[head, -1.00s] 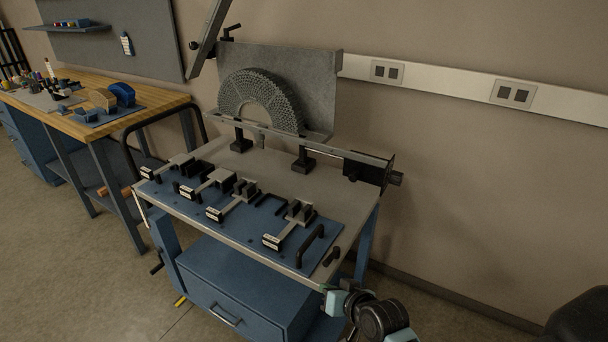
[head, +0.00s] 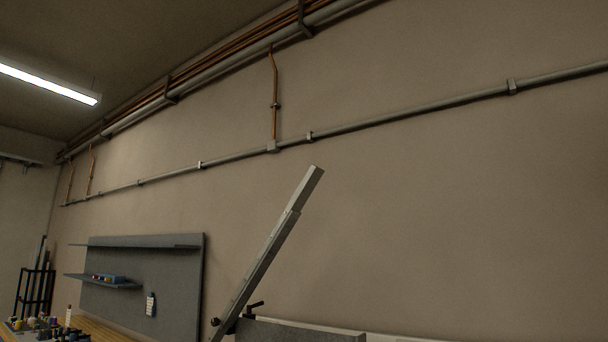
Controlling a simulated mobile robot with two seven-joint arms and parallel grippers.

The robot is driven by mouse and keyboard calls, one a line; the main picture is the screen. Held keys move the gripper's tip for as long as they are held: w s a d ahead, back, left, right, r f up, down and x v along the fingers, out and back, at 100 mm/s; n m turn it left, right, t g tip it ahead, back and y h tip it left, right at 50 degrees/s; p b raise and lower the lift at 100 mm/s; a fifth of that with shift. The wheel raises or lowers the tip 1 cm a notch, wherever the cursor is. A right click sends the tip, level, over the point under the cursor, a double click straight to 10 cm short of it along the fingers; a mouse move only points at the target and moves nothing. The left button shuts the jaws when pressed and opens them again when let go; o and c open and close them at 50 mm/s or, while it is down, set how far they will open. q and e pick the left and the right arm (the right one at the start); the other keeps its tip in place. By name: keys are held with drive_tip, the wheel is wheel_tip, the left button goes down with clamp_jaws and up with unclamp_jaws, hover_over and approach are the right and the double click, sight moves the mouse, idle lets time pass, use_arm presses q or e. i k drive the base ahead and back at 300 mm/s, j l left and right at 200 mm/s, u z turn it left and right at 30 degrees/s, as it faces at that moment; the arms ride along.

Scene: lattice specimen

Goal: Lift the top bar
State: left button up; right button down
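A long grey metal bar (head: 268,252) slants up to the right in the head view, its free end high against the wall. Its lower end meets a black pivot or clamp with a small lever (head: 252,308) at the bottom edge. Beside the pivot, only the top edge of a grey plate (head: 300,331) shows. The arched lattice piece and the bench top are out of view below. Neither of my grippers is in view.
A grey wall panel (head: 150,275) with shelves hangs at the left above a wooden workbench (head: 105,329) with small items. Pipes (head: 400,112) run along the wall high up. A lit ceiling lamp (head: 45,82) is at upper left. The air right of the bar looks clear.

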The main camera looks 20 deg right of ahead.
sight(291, 213)
drive_tip(key=i+j, duration=0.25)
drive_tip(key=i+j+z, duration=0.1)
drive_tip(key=i+j, duration=0.15)
drive_tip(key=j, duration=0.2)
drive_tip(key=i+j, duration=0.25)
drive_tip(key=j, duration=0.15)
drive_tip(key=i+j+z, duration=0.1)
drive_tip(key=i+j, duration=0.35)
drive_tip(key=j, duration=0.3)
drive_tip(key=i+j+z, duration=0.1)
drive_tip(key=i+j, duration=0.15)
drive_tip(key=j, duration=0.15)
drive_tip(key=i+j, duration=0.2)
drive_tip(key=j, duration=0.2)
